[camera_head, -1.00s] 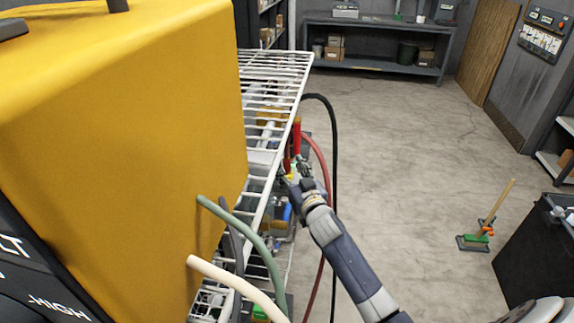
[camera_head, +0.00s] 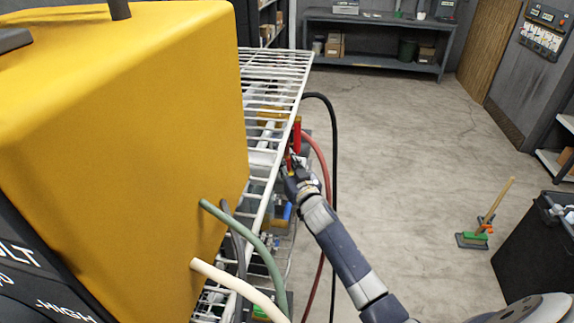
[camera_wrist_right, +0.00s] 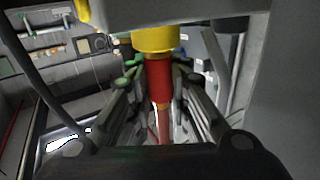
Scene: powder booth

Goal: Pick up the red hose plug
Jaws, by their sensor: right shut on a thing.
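The red hose plug (camera_wrist_right: 159,80) shows in the right wrist view between the two fingers of my right gripper (camera_wrist_right: 158,95). My right gripper is shut on it. A yellow fitting (camera_wrist_right: 154,39) sits directly above the plug, and a reddish hose (camera_wrist_right: 164,128) runs down from it. In the head view my right gripper (camera_head: 292,170) reaches to the right edge of the white wire shelf, where red parts (camera_head: 297,135) show just beyond it. The plug is mostly hidden there. My left gripper is not in view.
A large yellow unit (camera_head: 120,140) fills the left side. Beside it stands the white wire shelf (camera_head: 275,70). Green (camera_head: 240,230), cream (camera_head: 235,285), red (camera_head: 325,180) and black (camera_head: 334,130) hoses hang nearby. The floor to the right is open, with a broom (camera_head: 485,225) and dark bin.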

